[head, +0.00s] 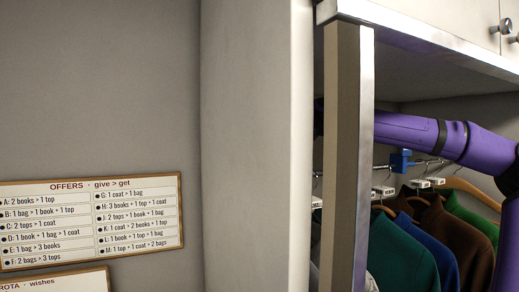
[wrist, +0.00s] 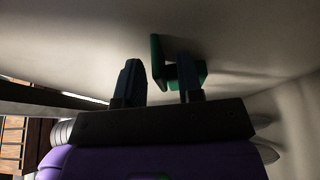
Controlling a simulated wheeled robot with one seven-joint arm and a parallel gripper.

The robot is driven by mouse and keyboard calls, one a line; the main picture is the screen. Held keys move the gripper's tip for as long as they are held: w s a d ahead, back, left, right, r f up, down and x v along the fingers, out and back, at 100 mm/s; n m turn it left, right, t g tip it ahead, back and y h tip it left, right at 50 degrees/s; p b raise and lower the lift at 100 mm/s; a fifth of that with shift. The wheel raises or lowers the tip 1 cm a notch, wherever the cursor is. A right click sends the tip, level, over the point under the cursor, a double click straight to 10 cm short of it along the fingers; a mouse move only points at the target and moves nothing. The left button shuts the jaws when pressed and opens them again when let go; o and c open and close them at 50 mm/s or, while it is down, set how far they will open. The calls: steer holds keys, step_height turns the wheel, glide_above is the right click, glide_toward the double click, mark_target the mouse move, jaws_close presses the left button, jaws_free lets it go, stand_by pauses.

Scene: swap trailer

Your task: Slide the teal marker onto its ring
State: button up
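In the wrist view my gripper (wrist: 159,72) has its two dark fingers apart. A dark green, angular piece (wrist: 157,58), possibly the teal marker, shows at the right finger, with one part reaching between the fingers and another behind that finger. A gap shows between it and the left finger; I cannot tell whether it touches the right one. In the head view a blue marker (head: 401,161) sits on the clothes rail. I cannot make out a ring for the teal marker. My gripper is not visible in the head view.
Teal (head: 402,255), blue, brown and green garments hang below the rail (head: 432,160), with white tags at the hangers. A metal-edged post (head: 348,150) hides part of the space. An offers board (head: 90,222) is on the left wall. A cabinet is above the rail.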

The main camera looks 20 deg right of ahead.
steer(key=shift+a+f, duration=0.1)
steer(key=shift+a, duration=0.2)
jaws_close()
steer(key=d, duration=0.2)
steer(key=shift+d, duration=0.3)
jaws_free()
